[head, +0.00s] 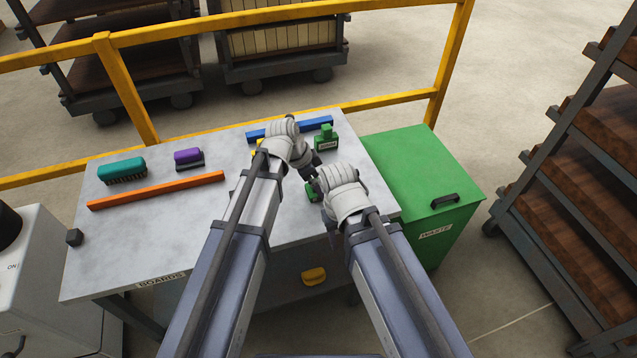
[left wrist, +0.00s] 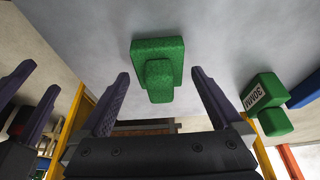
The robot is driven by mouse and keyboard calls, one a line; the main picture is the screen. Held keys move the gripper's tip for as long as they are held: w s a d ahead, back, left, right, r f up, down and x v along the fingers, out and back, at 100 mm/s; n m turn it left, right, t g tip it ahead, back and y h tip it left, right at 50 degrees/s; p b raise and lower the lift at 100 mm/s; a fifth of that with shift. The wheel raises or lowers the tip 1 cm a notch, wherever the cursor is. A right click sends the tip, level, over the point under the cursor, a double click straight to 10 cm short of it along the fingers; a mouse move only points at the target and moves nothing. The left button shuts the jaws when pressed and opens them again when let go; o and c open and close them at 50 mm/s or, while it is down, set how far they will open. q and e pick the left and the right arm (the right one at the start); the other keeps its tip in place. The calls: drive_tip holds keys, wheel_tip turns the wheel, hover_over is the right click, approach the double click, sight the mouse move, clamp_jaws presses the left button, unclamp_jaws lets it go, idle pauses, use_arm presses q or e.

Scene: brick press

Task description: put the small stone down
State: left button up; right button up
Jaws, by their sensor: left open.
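The small stone, as I take it, is a rough green block with a raised grip (left wrist: 158,62). In the left wrist view it lies against the grey table top, between the spread fingers of my left gripper (left wrist: 160,100), with gaps on both sides. In the head view only a bit of green (head: 312,191) shows beside my wrists. My left gripper (head: 312,172) is open and empty. My right gripper is close beside it; its fingers (left wrist: 28,93) stand apart with nothing visible between them. In the head view its wrist mostly hides them.
A second, labelled green block (head: 327,140) and a blue bar (head: 318,124) are at the table's back. A teal brush (head: 122,170), a purple block (head: 188,157), an orange bar (head: 155,190) and a dark nub (head: 74,237) are left. A green waste bin (head: 415,165) stands right.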

use_arm(q)
drive_tip(key=p+v, duration=1.1)
drive_tip(key=v, duration=0.1)
drive_tip(key=shift+r, duration=0.2)
